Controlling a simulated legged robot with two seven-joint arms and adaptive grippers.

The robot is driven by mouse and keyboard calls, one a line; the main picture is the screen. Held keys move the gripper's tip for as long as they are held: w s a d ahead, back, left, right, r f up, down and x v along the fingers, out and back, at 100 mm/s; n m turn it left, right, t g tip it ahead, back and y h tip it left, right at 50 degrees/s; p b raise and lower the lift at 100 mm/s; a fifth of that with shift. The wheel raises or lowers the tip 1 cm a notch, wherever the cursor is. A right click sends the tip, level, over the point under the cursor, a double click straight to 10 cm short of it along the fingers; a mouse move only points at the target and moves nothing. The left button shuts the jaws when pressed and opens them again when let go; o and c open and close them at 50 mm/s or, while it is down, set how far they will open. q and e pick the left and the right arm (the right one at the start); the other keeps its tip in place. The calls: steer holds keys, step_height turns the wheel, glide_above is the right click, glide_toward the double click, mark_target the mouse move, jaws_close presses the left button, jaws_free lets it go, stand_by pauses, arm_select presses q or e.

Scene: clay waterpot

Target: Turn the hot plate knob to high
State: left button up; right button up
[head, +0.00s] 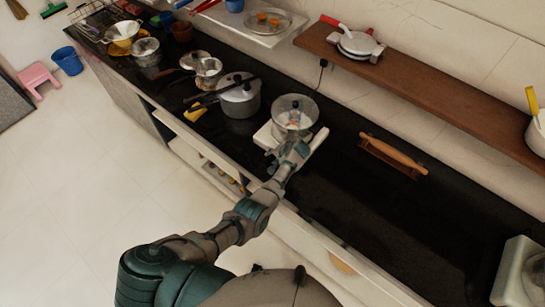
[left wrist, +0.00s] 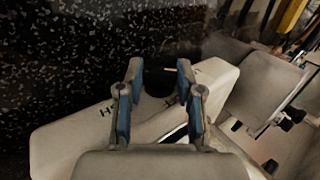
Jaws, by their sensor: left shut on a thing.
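The white hot plate (head: 264,138) stands on the dark counter with a clear glass pot (head: 294,110) on top. In the left wrist view the hot plate's white body (left wrist: 60,150) fills the lower part, with small dark letter marks beside a round black knob (left wrist: 160,83). My left gripper (left wrist: 159,72) has its two blue-padded fingers on either side of this knob and is shut on it. In the head view my left gripper (head: 293,150) reaches the front of the hot plate, and the knob is hidden there. My right gripper is not in view.
A pressure cooker (head: 240,97) stands left of the hot plate, with a yellow-handled item (head: 196,113) near it. A wooden rolling pin (head: 393,153) lies to the right. A brown shelf (head: 420,83) runs above the counter. The counter's right part is mostly clear.

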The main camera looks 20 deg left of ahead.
arm_select(q)
steer(key=shift+w+d+r, duration=0.1)
steer(key=shift+w+r, duration=0.05)
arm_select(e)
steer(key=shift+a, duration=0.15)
arm_select(q)
steer(key=o, duration=0.7)
steer(key=shift+d, duration=0.1)
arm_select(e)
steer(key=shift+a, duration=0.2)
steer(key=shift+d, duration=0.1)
